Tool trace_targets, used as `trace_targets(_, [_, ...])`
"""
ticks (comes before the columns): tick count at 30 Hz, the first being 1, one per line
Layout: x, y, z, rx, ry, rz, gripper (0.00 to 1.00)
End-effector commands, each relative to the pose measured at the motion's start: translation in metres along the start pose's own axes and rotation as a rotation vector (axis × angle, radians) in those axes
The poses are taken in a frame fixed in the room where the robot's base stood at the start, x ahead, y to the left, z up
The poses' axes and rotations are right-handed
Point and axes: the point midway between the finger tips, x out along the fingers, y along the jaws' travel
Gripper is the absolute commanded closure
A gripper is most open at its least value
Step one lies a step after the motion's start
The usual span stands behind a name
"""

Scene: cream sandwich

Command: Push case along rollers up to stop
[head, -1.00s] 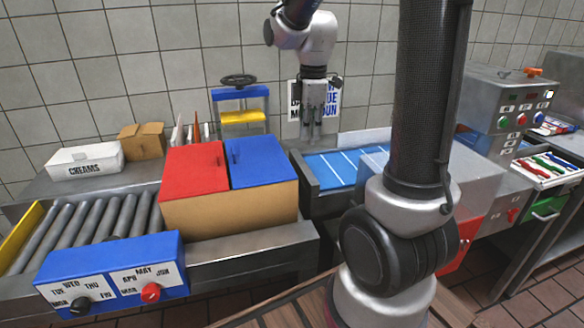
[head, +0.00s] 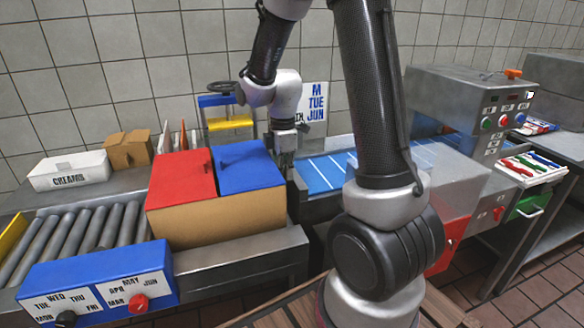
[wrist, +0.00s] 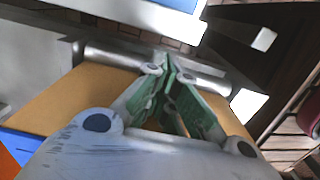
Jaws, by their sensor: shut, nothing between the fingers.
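The case (head: 225,207) is a tan cardboard box with a red lid (head: 181,181) and a blue lid (head: 248,168). It sits at the right end of the grey rollers (head: 75,235). A yellow plate (head: 12,242) stands at the far left end of the rollers and looks like the stop. My gripper (head: 286,168) is low at the case's right end, by the blue lid. Its fingers (wrist: 168,68) are shut and empty in the wrist view, over the tan cardboard (wrist: 75,100). I cannot tell whether they touch the case.
A blue dial box (head: 100,285) stands at the front of the rollers. Behind them are a CREAMS box (head: 68,172) and a small brown carton (head: 128,150). A blue belt (head: 320,174) lies to the right of my gripper. The rollers left of the case are clear.

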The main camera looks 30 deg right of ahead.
Motion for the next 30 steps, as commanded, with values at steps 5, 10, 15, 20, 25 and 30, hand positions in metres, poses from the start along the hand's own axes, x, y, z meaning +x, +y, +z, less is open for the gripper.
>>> trace_targets(5, [0.000, 0.000, -0.004, 0.001, 0.000, 0.000, 1.00])
trace_targets(10, [0.000, 0.000, -0.004, 0.001, 0.000, 0.000, 1.00])
trace_targets(15, [0.000, 0.000, -0.012, -0.002, 0.000, 0.000, 1.00])
trace_targets(20, [0.000, 0.000, -0.051, -0.008, 0.000, -0.001, 1.00])
trace_targets(25, [0.000, 0.000, -0.103, -0.008, 0.000, 0.000, 1.00])
trace_targets(30, [0.000, 0.000, -0.154, -0.006, 0.000, 0.000, 1.00])
